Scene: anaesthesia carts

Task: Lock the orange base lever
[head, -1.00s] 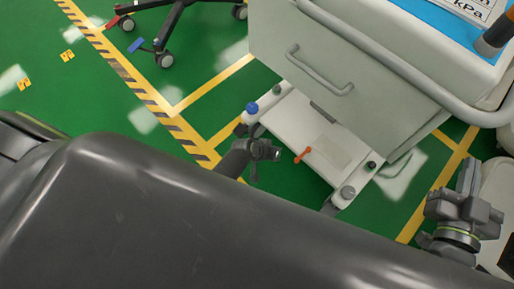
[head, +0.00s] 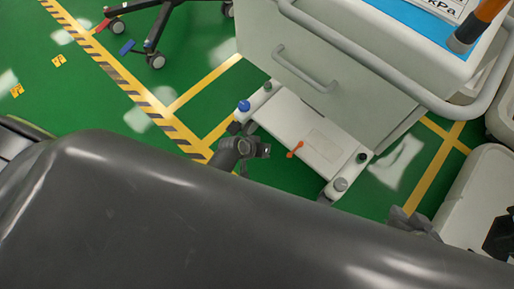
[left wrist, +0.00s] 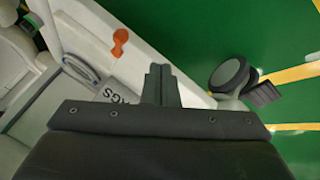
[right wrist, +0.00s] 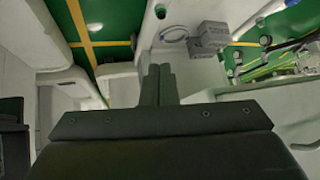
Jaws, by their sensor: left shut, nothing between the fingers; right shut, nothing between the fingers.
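The orange lever (head: 295,149) sits on the front of the white cart base (head: 272,126). It also shows in the left wrist view (left wrist: 120,42), up and left of the fingertips. My left gripper (head: 264,150) is beside the base, to the left of the lever and apart from it. In the left wrist view its fingers (left wrist: 160,70) are together and empty. My right gripper (head: 408,217) is low at the right, mostly hidden behind my own dark body. In the right wrist view its fingers (right wrist: 158,70) are together and empty.
The cart's grey drawer with its handle (head: 303,70) overhangs the base. A blue knob (head: 243,106) and a grey round bumper (head: 340,184) stand at the base corners. A round grey part (left wrist: 229,75) is right of the left fingers.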

